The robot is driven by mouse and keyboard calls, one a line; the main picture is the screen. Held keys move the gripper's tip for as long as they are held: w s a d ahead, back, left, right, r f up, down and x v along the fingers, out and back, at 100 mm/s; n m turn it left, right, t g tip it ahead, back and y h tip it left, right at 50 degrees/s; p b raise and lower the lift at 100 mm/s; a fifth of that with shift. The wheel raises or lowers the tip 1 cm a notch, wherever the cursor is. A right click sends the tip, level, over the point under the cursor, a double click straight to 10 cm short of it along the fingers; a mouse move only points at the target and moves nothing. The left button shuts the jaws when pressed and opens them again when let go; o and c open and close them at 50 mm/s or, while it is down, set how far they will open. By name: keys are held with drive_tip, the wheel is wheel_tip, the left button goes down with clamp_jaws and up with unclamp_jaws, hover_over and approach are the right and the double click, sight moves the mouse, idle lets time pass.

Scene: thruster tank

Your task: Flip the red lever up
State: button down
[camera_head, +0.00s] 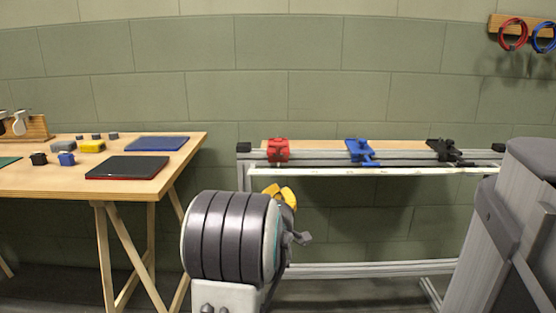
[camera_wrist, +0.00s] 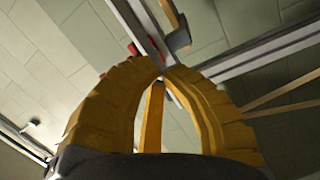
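A red lever unit (camera_head: 278,150) sits at the left part of a metal rail, with a blue lever unit (camera_head: 360,151) and a black one (camera_head: 447,151) to its right. My gripper (camera_head: 283,193) shows as yellow fingers just below the red unit, partly hidden by my arm. In the wrist view my gripper (camera_wrist: 162,66) has both curved yellow fingers meeting at the tips, with nothing visible held between them. A small part of the red lever unit (camera_wrist: 133,49) shows just beyond the tips. The fingers hide much of it, so contact and lever angle cannot be told.
The metal rail frame (camera_head: 400,171) stands before a green block wall. A wooden table (camera_head: 60,181) with blue and black pads and small blocks is on the left. Red and blue rings (camera_head: 512,35) hang at the upper right.

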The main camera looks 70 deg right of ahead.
sight(278, 149)
drive_tip(key=shift+s+d+f, duration=0.15)
drive_tip(key=shift+s, duration=0.2)
drive_tip(key=w+d+r, duration=0.1)
drive_tip(key=d+r, duration=0.4)
drive_tip(key=r, duration=0.1)
drive_tip(key=shift+w+r, duration=0.35)
drive_tip(key=shift+r, duration=0.05)
idle(0.4)
drive_tip(key=c, duration=2)
unclamp_jaws()
drive_tip(key=shift+d, duration=0.15)
drive_tip(key=shift+d+r, duration=0.1)
drive_tip(key=shift+r, duration=0.05)
clamp_jaws()
drive_tip(key=shift+w+d+r, duration=0.15)
drive_tip(key=shift+r, duration=0.05)
drive_tip(key=shift+w+d+r+p, duration=0.2)
drive_tip(key=shift+d+r+p, duration=0.5)
drive_tip(key=shift+r+p, duration=0.25)
idle(0.4)
drive_tip(key=shift+f, duration=0.15)
